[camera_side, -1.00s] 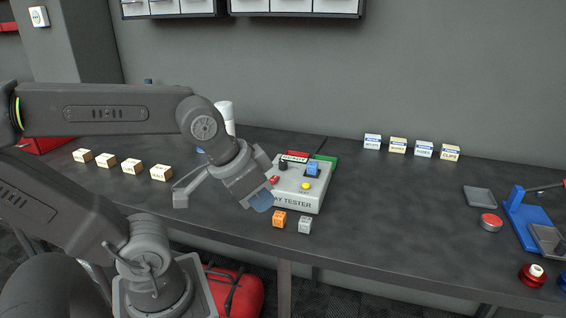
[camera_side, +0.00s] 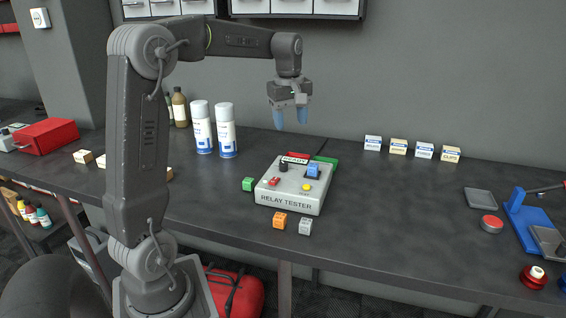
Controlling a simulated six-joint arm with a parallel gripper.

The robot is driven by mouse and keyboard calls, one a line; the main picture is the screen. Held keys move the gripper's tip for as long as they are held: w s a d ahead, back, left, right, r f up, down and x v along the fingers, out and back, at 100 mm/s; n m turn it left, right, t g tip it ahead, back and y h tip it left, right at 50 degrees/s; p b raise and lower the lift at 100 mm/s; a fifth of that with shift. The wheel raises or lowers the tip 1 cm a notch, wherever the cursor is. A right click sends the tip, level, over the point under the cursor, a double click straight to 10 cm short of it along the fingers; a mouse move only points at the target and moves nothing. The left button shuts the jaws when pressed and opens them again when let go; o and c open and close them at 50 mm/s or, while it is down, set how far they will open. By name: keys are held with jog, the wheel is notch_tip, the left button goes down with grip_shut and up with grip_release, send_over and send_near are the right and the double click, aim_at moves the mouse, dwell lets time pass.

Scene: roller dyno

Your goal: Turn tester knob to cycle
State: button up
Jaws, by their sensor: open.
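The relay tester (camera_side: 290,200) is a light grey box on the dark bench, with "RELAY TESTER" on its front. On its top are a black knob (camera_side: 284,167) at the back left, a blue block (camera_side: 313,170) at the back right, a red part (camera_side: 273,182) at the front left and a yellow button (camera_side: 307,187). Which way the knob points is too small to tell. My gripper (camera_side: 291,118) is open and empty. It points down, with blue fingertips, and is above and behind the tester, touching nothing.
A green cube (camera_side: 248,184) sits left of the tester; an orange cube (camera_side: 280,220) and a grey cube (camera_side: 305,226) are in front. Two spray cans (camera_side: 226,130) stand behind at left. Several small boxes (camera_side: 398,146) line the back right.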

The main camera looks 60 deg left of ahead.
aim_at(283, 163)
jog(key=w+a+f+n, duration=0.1)
jog(key=a+f+n, duration=0.15)
jog(key=a, duration=0.35)
jog(key=shift+n+g, duration=0.3)
jog(key=shift+n, duration=0.15)
notch_tip(283, 163, down, 13)
jog(key=shift+a+f, duration=0.1)
jog(key=shift+a, duration=0.05)
jog(key=c, duration=0.9)
jog(key=shift+c, duration=0.2)
